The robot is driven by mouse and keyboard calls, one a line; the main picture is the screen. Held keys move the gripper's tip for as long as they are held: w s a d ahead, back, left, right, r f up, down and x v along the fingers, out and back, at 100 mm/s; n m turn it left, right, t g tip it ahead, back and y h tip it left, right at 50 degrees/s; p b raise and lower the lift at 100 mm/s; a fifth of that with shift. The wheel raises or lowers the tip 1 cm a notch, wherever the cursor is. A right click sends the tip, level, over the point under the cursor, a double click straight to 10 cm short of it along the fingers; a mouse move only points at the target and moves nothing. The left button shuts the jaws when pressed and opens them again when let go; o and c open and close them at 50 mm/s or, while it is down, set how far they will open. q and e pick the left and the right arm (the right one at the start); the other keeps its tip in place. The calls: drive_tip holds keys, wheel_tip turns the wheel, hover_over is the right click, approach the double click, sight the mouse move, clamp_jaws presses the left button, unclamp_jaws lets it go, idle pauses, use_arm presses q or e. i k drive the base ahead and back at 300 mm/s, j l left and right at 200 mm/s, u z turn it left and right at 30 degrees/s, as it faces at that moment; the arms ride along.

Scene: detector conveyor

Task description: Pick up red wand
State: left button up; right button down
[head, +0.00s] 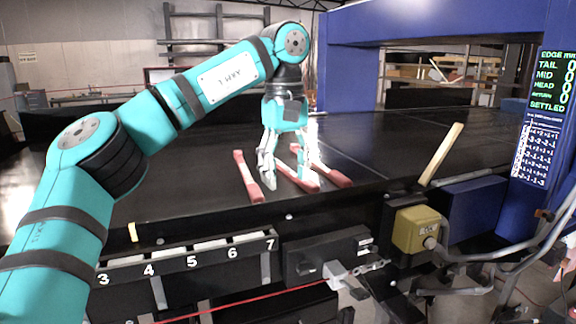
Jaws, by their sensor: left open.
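Several pinkish-red bars lie on the black conveyor belt (190,185) below my left gripper. One red wand (246,176) lies to the left of the fingers, its near end close to the left fingertip. A second red wand (309,186) runs between and behind the fingers, partly hidden by them. A third red wand (334,175) lies to the right. My left gripper (286,178) points down and is open, with its fingers apart just over the belt. I cannot tell whether they touch a wand. My right gripper is not in view.
A numbered rack (190,256) runs along the belt's front edge. A pale wooden stick (440,154) stands tilted at the right, near a yellow box (416,229). A blue detector arch (345,75) spans the belt behind. The belt left of the wands is clear.

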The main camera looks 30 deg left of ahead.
sight(311, 186)
drive_tip(key=i+j, duration=0.5)
drive_tip(key=i, duration=0.15)
drive_tip(key=i+j, duration=0.45)
drive_tip(key=i, duration=0.25)
